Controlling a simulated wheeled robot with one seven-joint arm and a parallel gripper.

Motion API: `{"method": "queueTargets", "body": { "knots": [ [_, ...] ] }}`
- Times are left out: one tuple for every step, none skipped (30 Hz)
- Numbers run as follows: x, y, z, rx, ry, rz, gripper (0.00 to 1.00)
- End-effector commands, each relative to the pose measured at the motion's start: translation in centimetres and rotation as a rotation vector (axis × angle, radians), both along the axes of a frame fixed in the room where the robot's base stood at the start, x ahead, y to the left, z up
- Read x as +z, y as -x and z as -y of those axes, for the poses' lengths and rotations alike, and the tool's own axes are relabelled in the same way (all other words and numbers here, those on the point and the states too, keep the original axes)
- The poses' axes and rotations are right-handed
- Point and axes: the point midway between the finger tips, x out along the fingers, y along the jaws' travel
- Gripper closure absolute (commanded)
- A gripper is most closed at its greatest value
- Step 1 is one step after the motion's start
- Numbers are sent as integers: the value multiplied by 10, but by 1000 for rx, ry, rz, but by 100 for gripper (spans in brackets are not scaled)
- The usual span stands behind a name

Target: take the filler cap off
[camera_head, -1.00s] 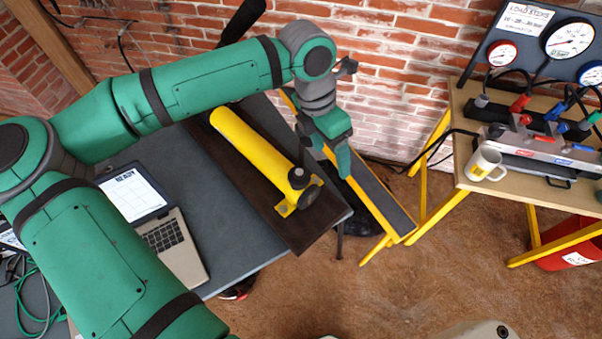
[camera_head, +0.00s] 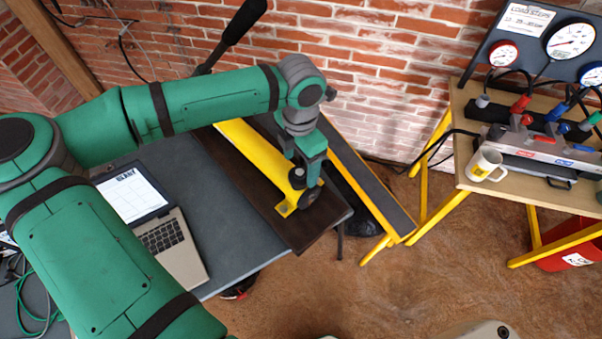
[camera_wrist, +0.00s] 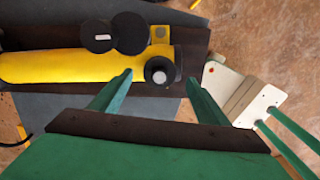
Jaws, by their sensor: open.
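The yellow pump cylinder (camera_head: 258,150) lies on a dark board (camera_head: 320,222) on the grey table. In the wrist view, the filler cap (camera_wrist: 159,71), a round black cap with a pale grey top, stands near the end of the yellow cylinder (camera_wrist: 55,66). My gripper (camera_wrist: 160,80) is open, with one fingertip on either side of the cap and slightly short of it in that picture. Neither finger visibly touches it. In the head view my gripper (camera_head: 306,180) is over the pump's near end and partly hides the cap.
Black round parts (camera_wrist: 130,32) sit beside the cap. A laptop (camera_head: 172,245) is left of the board. A yellow-edged dark ramp (camera_head: 365,188) leans right of the table. A bench (camera_head: 462,150) with gauges and a white mug (camera_head: 485,164) stands farther right.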

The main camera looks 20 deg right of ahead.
Motion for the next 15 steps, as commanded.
{"method": "queueTargets", "body": {
  "knots": [
    [-9,1,1,-1,0,-3,31],
    [-13,2,2,0,1,-3,31],
    [-18,1,1,1,1,-2,31],
    [-22,1,1,1,0,-2,31],
    [-25,1,1,1,0,-2,31],
    [-28,1,1,1,0,-2,31],
    [-30,1,1,1,0,-1,31],
    [-32,1,1,1,0,-1,31],
    [-33,1,1,1,0,0,31],
    [-33,1,1,1,0,0,31],
    [-34,1,1,1,0,0,31],
    [-34,1,1,1,0,0,31],
    [-34,1,1,1,0,0,31],
    [-33,1,1,1,0,0,31],
    [-33,1,1,1,0,0,31]
  ]
}}
